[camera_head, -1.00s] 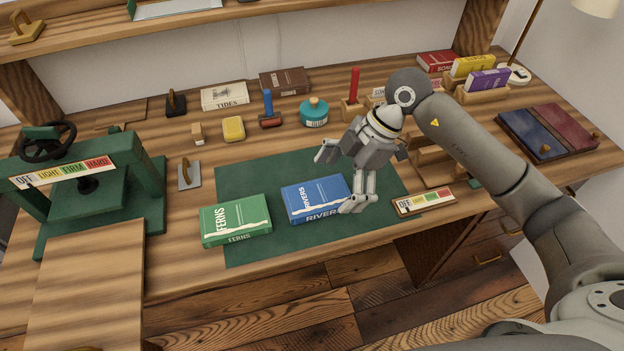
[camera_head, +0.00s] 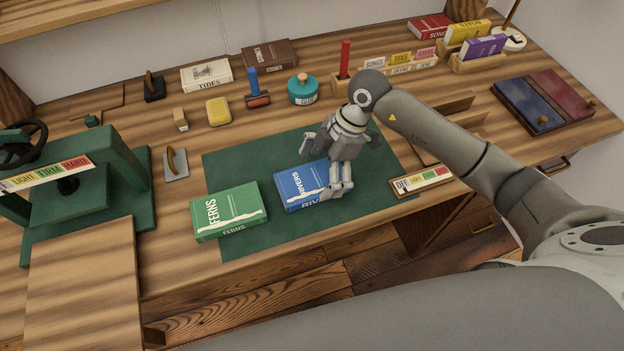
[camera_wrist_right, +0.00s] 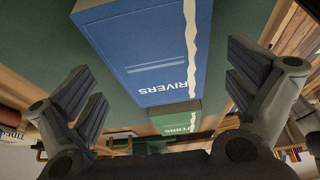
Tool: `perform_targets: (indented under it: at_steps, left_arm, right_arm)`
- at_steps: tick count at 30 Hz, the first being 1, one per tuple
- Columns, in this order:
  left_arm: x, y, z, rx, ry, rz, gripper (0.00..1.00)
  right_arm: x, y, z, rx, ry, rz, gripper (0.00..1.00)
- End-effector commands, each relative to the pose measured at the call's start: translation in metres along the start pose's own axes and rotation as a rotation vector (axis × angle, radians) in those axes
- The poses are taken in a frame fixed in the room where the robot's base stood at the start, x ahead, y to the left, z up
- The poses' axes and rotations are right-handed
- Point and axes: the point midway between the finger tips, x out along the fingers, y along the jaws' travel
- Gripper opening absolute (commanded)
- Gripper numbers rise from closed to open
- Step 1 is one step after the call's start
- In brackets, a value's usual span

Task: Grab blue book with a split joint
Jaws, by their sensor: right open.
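The blue book (camera_head: 295,186), titled RIVERS, lies flat on the green mat (camera_head: 240,158). A jagged pale line runs along one edge of its cover, seen clearly on the blue book (camera_wrist_right: 150,45) in the right wrist view. My right gripper (camera_head: 322,165) is open and empty, with its fingers apart over the blue book's right part, which they partly hide. In the right wrist view the book lies between the two open fingers of my right gripper (camera_wrist_right: 165,90); contact cannot be told. My left gripper is not in view.
A green book (camera_head: 230,210), titled FERNS, with a similar pale line, lies left of the blue one. A green press (camera_head: 90,200) stands at the left. A small OFF-labelled gauge strip (camera_head: 422,181) lies right of the mat. Tools and a teal pot (camera_head: 303,92) stand behind.

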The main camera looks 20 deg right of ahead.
Motion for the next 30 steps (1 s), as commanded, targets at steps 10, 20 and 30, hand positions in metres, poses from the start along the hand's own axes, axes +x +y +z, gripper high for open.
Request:
perform_targets:
  at_steps: [10, 20, 30]
  left_arm:
    - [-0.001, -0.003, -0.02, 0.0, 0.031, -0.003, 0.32]
    - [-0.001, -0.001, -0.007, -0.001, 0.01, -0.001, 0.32]
    - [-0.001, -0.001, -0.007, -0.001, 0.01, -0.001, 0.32]
  right_arm:
    - [0.021, 0.001, 0.0, -0.001, -0.001, 0.001, 1.0]
    - [0.02, 0.001, 0.0, -0.001, 0.0, 0.002, 0.68]
    - [0.019, 0.001, -0.001, -0.001, 0.001, 0.003, 0.54]
